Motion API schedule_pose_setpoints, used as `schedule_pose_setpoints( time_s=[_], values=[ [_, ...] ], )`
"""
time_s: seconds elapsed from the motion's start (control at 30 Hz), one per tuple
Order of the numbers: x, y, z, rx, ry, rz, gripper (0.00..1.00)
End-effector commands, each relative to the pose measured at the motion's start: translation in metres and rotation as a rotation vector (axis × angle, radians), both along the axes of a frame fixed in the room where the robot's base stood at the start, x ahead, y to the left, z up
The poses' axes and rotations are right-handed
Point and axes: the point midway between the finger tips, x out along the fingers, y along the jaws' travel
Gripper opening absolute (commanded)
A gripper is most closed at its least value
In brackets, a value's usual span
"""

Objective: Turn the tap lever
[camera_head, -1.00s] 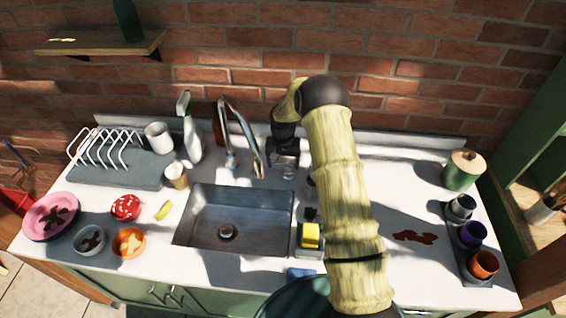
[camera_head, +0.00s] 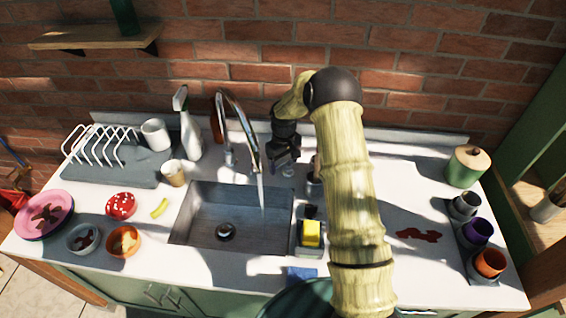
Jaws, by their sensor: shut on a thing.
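The chrome tap (camera_head: 236,105) arches over the sink (camera_head: 200,215), and a stream of water (camera_head: 261,192) falls from its spout into the basin. My gripper (camera_head: 284,160) is dark and points down just right of the spout, behind the sink's right rear corner. It is shut on the tap lever, which is mostly hidden by the jaws. A small metal round piece (camera_head: 288,171) shows just under the jaws. My arm covers part of the counter to the right.
A spray bottle (camera_head: 188,128) and a brown bottle (camera_head: 217,120) stand left of the tap. A yellow sponge (camera_head: 311,233) sits right of the sink. Cups (camera_head: 478,231) and a green canister (camera_head: 467,166) stand far right. A red stain (camera_head: 418,234) marks the counter.

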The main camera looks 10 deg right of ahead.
Motion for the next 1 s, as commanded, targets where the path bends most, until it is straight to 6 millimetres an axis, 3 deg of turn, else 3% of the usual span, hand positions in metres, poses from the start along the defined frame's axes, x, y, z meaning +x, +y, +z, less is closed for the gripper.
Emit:
schedule_pose_setpoints(
  time_s=[0.3,0.7,0.73,0.83,1.0],
  values=[
    [-0.0010,-0.0005,0.0014,0.001,-0.004,0.111,0.54],
    [-0.0009,-0.0005,0.0018,0.001,-0.004,0.121,0.54],
    [-0.0009,-0.0005,0.0018,0.001,-0.004,0.121,0.78],
    [-0.0010,-0.0006,0.0017,0.001,-0.004,0.120,0.98],
    [-0.0015,-0.0008,0.0010,0.000,-0.002,0.120,0.98]
  ],
)
